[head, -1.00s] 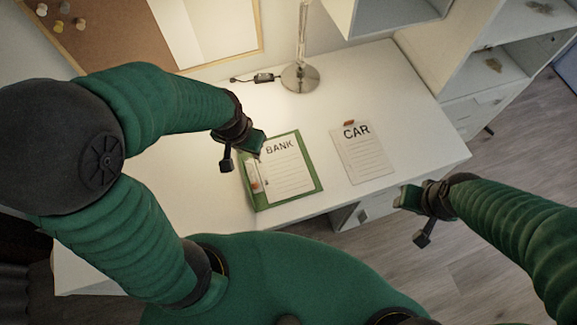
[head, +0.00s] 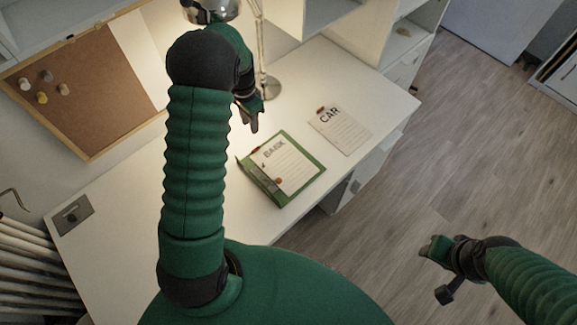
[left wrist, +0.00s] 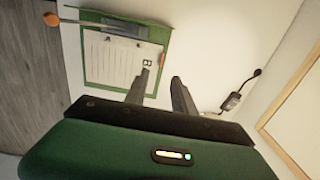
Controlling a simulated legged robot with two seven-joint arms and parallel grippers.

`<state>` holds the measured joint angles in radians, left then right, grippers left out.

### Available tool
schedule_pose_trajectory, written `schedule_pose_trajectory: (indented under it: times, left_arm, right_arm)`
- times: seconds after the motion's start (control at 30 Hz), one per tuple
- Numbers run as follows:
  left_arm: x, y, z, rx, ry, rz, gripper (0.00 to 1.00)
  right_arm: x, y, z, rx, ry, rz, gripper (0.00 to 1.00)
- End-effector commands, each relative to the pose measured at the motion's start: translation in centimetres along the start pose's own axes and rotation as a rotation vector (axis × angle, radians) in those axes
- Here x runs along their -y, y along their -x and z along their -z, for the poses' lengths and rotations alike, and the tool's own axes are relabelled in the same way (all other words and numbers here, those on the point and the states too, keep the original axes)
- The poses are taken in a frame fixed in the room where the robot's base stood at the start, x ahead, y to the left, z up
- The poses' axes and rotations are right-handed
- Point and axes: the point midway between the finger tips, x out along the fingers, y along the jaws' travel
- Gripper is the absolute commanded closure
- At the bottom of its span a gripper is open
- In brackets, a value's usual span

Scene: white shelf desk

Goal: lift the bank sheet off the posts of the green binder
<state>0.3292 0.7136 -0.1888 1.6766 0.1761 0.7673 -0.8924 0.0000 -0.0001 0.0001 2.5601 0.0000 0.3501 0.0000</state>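The green binder (head: 312,178) lies on the white desk with the bank sheet (head: 290,163) flat on it. Both also show in the left wrist view, the binder (left wrist: 160,32) with its metal fitting along the spine and the sheet (left wrist: 107,60) beside that fitting. An orange-tipped lever (left wrist: 52,19) sticks out past the binder. Whether the posts pass through the sheet is too small to tell. My left gripper (head: 254,122) is above the desk behind the binder, apart from the sheet; its two fingers (left wrist: 165,85) are spread and empty. My right gripper (head: 437,252) hangs over the floor.
A car sheet (head: 342,132) lies right of the binder. A cable with a switch (left wrist: 231,102) lies on the desk.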

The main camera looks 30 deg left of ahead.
Motion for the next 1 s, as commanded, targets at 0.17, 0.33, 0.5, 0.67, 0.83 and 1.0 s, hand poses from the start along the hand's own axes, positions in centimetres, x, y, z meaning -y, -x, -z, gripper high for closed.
schedule_pose_trajectory:
  times: [0.17,0.33,0.5,0.67,0.83,1.0]
  left_arm:
    - [-0.1,-4.9,-0.2,0.005,0.001,-0.005,0.69]
    - [0.0,-8.7,-0.3,0.002,0.001,-0.003,0.69]
    - [0.2,-10.4,-0.2,0.000,0.003,-0.002,0.69]
    - [0.7,-13.2,-0.2,0.002,0.003,-0.003,0.69]
    - [0.7,-15.1,-0.1,-0.001,0.002,-0.001,0.69]
    - [0.7,-15.1,-0.1,-0.002,0.002,0.000,0.69]
  right_arm:
    - [0.0,0.1,0.1,0.000,0.000,0.000,0.56]
    - [0.0,0.3,0.1,0.000,0.000,0.000,0.56]
    - [0.0,0.5,0.1,0.000,0.000,0.000,0.56]
    - [0.0,1.1,0.3,0.000,0.000,0.000,0.56]
    - [0.0,1.1,0.3,0.000,0.000,0.000,0.56]
    - [0.0,1.1,0.3,0.000,0.000,0.000,0.56]
